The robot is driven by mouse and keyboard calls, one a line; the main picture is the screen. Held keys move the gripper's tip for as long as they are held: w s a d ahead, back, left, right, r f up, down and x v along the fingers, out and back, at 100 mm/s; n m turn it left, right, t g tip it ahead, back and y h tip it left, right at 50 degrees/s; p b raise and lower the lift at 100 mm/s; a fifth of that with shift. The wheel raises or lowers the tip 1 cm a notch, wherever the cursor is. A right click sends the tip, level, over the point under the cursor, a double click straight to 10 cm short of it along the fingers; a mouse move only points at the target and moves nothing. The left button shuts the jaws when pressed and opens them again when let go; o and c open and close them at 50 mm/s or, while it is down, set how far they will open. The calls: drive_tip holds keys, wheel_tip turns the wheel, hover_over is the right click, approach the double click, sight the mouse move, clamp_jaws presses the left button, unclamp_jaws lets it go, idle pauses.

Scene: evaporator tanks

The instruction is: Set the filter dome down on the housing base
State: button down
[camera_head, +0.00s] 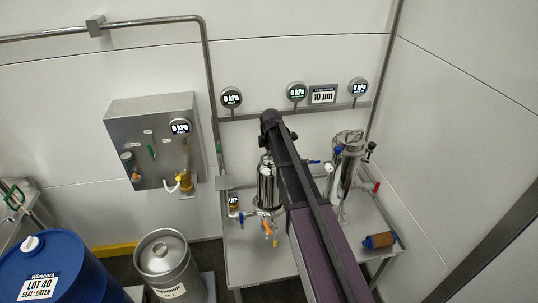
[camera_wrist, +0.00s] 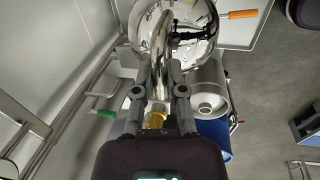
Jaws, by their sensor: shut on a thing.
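The filter dome (camera_head: 266,178) is a shiny steel cylinder below the end of my arm, over the left part of the steel table. In the wrist view its polished round top (camera_wrist: 203,22) shows at the upper edge. My gripper (camera_wrist: 160,82) is shut on the dome's bent steel handle. In the head view the gripper is largely hidden by my arm. The housing base (camera_head: 266,212) appears directly under the dome, with valve handles around it. I cannot tell whether the dome touches the base or hangs just above it.
A second steel filter housing (camera_head: 346,165) stands right of my arm. An orange-brown cartridge (camera_head: 379,240) lies at the table's right front. A steel keg (camera_head: 167,258) and a blue drum (camera_head: 58,270) stand left. Wall gauges (camera_head: 296,92) sit behind.

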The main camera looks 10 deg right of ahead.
drive_tip(key=shift+f+b, duration=0.75)
drive_tip(key=shift+f, duration=0.05)
drive_tip(key=c, duration=0.6)
unclamp_jaws()
drive_tip(key=shift+c, duration=0.2)
drive_tip(key=shift+r, duration=0.15)
drive_tip(key=shift+r+p, duration=3.4)
drive_tip(key=shift+p, duration=0.15)
drive_tip(key=s+f+m+g+b, duration=0.1)
drive_tip(key=s+f+m+b, duration=0.1)
drive_tip(key=s+m, duration=0.7)
drive_tip(key=s+d+f+m+g+b, duration=0.1)
drive_tip(key=s+m, duration=0.8)
drive_tip(key=s, duration=1.1)
drive_tip(key=shift+f+b, duration=0.4)
drive_tip(key=shift+f, duration=0.15)
